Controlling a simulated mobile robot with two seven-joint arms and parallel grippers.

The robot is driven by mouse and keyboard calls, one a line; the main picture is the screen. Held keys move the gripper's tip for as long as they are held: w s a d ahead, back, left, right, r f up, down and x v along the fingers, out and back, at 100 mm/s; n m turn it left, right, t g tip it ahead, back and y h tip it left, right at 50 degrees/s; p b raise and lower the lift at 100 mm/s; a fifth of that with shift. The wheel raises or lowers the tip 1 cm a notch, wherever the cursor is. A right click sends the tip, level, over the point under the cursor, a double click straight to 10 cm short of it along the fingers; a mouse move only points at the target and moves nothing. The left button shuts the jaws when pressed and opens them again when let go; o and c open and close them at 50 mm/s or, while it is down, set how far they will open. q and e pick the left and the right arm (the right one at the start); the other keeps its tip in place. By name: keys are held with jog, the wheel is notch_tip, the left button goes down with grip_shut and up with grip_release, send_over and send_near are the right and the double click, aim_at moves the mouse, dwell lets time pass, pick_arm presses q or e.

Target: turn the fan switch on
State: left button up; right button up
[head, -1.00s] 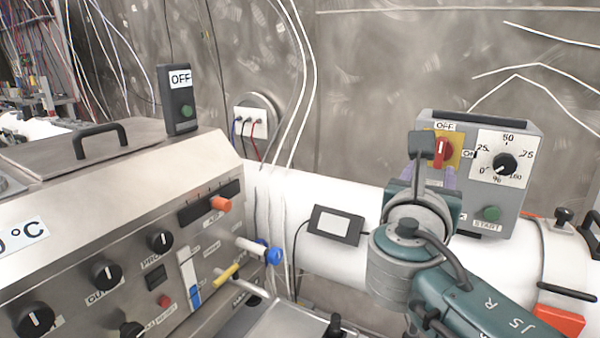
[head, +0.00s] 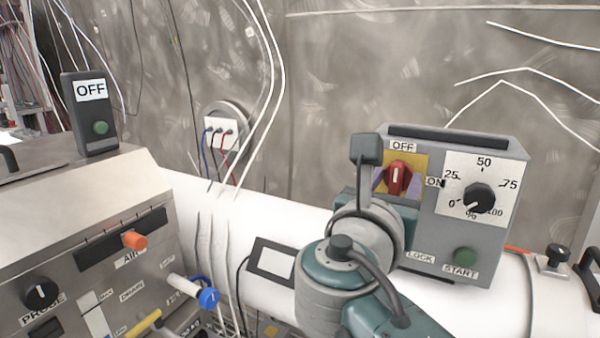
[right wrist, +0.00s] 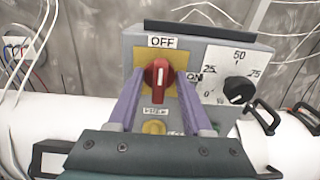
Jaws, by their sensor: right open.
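The fan switch is a red rotary knob (head: 398,179) on a yellow plate on a grey control box (head: 480,236). Its white line stands upright, toward the OFF label above; the ON label is to its right. In the right wrist view the red knob (right wrist: 157,80) appears between the two purple fingers of my right gripper (right wrist: 160,85). The fingers are open, one on each side of the knob, with gaps visible; I cannot tell whether their tips reach its depth. In the head view my right wrist hides part of the fingers. My left gripper is not in view.
The box also carries a percent dial (head: 479,198) and a green START button (head: 464,257). A white pipe (head: 280,222) runs behind my right arm. A steel console (head: 70,240) with knobs and a small OFF box (head: 90,115) stand left. Cables hang on the wall.

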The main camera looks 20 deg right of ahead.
jog(key=shift+a, duration=0.1)
grip_shut()
dwell(0.5)
